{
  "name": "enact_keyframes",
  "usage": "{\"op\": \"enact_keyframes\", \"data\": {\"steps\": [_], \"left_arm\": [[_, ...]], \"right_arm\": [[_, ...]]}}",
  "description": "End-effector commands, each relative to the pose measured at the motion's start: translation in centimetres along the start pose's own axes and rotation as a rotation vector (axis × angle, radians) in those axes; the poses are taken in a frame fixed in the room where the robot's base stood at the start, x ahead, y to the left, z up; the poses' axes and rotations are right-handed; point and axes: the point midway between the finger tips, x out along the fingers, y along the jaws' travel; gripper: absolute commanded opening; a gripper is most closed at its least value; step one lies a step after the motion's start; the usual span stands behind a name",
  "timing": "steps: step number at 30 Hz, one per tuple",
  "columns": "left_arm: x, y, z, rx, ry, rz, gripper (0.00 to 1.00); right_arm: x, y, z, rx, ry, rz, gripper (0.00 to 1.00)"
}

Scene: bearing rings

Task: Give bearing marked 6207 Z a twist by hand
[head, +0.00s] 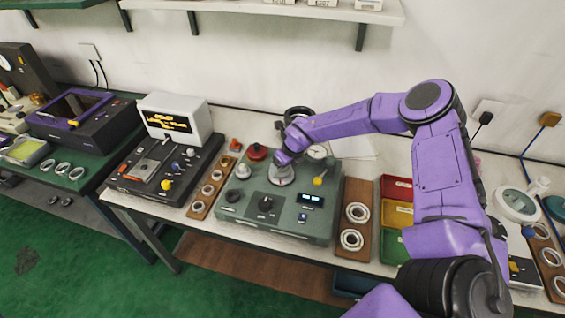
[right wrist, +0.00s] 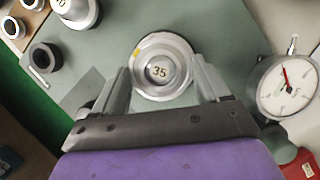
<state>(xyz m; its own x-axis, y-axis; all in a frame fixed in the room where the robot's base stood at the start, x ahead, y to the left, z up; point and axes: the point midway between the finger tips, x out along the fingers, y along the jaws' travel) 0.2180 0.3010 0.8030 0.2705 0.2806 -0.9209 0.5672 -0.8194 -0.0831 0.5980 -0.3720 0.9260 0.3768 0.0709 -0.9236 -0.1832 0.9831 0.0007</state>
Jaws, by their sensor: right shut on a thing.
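A silver bearing ring (right wrist: 146,86) sits around a round post marked 35 (right wrist: 159,71) on the green test machine (head: 235,205). No 6207 Z marking is legible on it; a small yellow mark shows on its left side. My right gripper (right wrist: 164,90) is shut on this ring, one finger on each side of its near part. In the head view my right gripper (head: 282,168) reaches down over the machine's top, and the ring (head: 281,178) shows just below it. My left gripper is not in view.
A dial gauge (right wrist: 288,86) stands right of the ring. The machine carries a black knob (head: 265,204), a red knob (head: 257,152) and a yellow-tipped lever (head: 318,181). Wooden boards with rings lie left (head: 198,208) and right (head: 353,252). Coloured bins (head: 397,213) stand further right.

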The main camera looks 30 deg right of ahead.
Motion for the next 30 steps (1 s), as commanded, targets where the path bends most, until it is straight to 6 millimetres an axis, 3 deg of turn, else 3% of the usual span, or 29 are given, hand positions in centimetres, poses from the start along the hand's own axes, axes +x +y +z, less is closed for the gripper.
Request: {"op": "enact_keyframes", "data": {"steps": [7, 8, 10, 20, 30], "left_arm": [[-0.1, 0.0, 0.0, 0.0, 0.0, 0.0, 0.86], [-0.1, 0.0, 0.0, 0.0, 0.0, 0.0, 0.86], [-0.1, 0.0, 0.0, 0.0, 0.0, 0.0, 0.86], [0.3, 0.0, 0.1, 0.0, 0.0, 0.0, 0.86], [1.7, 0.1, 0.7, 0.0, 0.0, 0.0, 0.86]], "right_arm": [[0.1, 0.0, -0.1, -0.02, 0.002, 0.008, 0.3], [0.1, 0.0, -0.1, -0.02, 0.002, 0.008, 0.78], [0.1, 0.0, -0.1, -0.019, 0.002, 0.008, 1.0], [-1.0, -0.1, 0.0, -0.017, -0.002, 0.007, 1.0], [-8.1, 0.0, 0.0, -0.017, -0.003, 0.01, 1.0]]}}
